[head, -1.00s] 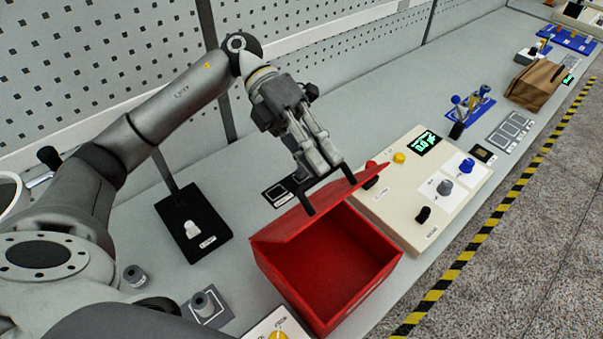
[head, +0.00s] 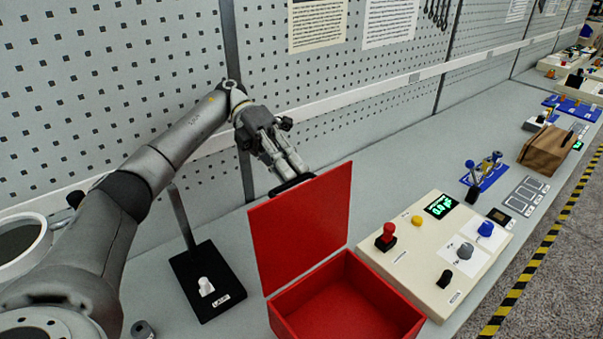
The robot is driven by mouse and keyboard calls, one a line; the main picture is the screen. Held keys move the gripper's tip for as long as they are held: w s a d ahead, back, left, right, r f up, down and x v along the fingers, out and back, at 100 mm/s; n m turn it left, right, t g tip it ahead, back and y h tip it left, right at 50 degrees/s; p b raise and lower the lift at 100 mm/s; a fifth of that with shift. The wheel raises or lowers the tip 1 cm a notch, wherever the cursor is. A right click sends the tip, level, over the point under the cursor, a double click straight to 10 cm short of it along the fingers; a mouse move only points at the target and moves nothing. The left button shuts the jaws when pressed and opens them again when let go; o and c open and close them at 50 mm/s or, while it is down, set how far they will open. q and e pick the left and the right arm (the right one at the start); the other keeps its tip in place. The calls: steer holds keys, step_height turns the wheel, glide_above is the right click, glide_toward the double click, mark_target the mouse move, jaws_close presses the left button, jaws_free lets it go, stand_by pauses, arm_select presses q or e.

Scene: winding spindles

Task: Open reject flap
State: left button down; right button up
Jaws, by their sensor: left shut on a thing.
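The reject flap (head: 302,225) is a red panel standing roughly upright at the back edge of the red reject box (head: 350,300). The box is open at the top, and its inside looks empty. My left gripper (head: 292,186) is at the flap's upper edge, on the far side, shut on the flap's dark handle, which is partly hidden behind the panel. My right gripper is not in view.
A cream control panel (head: 415,262) with a red button and knobs stands right of the box. A black stand (head: 205,290) with a white piece is on the left. A brown bag (head: 547,150) sits farther along the bench. A pegboard wall (head: 120,70) rises behind.

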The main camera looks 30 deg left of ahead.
arm_select(q)
steer(key=shift+s+a+f+g, duration=0.1)
steer(key=shift+a+f+g, duration=0.1)
steer(key=shift+f, duration=0.55)
steer(key=shift+a+f+g, duration=0.1)
steer(key=shift+a+f, duration=0.05)
steer(key=shift+f, duration=0.6)
steer(key=c, duration=1.5)
jaws_free()
steer(key=shift+d, duration=0.15)
steer(key=shift+w+r, duration=0.15)
steer(key=shift+r, duration=2.55)
steer(key=shift+w+r, duration=0.1)
steer(key=shift+r, duration=2.6)
